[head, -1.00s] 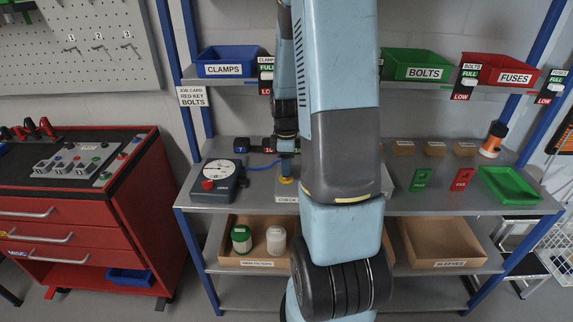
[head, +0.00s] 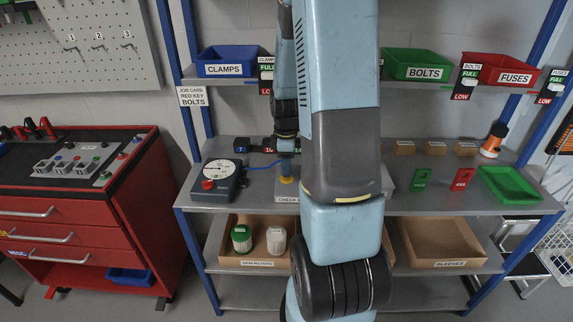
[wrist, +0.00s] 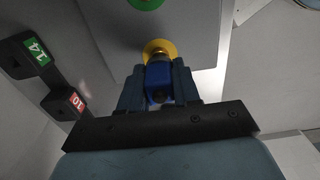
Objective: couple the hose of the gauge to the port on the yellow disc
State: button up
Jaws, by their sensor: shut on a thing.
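The gauge (head: 219,180) is a dark box with a white dial and a red knob, at the left of the middle shelf. Its blue hose (head: 262,166) runs right to my gripper (head: 287,167). In the wrist view, my gripper (wrist: 158,82) is shut on the hose's blue end (wrist: 158,76). The yellow disc (head: 286,181) lies under the fingers on a grey block. In the wrist view, the yellow disc (wrist: 161,46) is straight ahead of the hose end, with a brass-coloured port at its middle. The hose end lines up with the port and appears to meet it; how far it sits on is hidden.
A green disc (wrist: 146,3) lies beyond the yellow one in the wrist view. Dark blocks numbered 14 (wrist: 30,55) and 10 (wrist: 66,101) stand to the left. My arm hides the shelf's middle. Green and red tags (head: 461,179) and a green tray (head: 511,184) lie right.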

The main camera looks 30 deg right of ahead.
jog(key=shift+f, duration=0.65)
dwell(0.5)
jog(key=shift+r, duration=0.15)
jog(key=shift+r, duration=1.85)
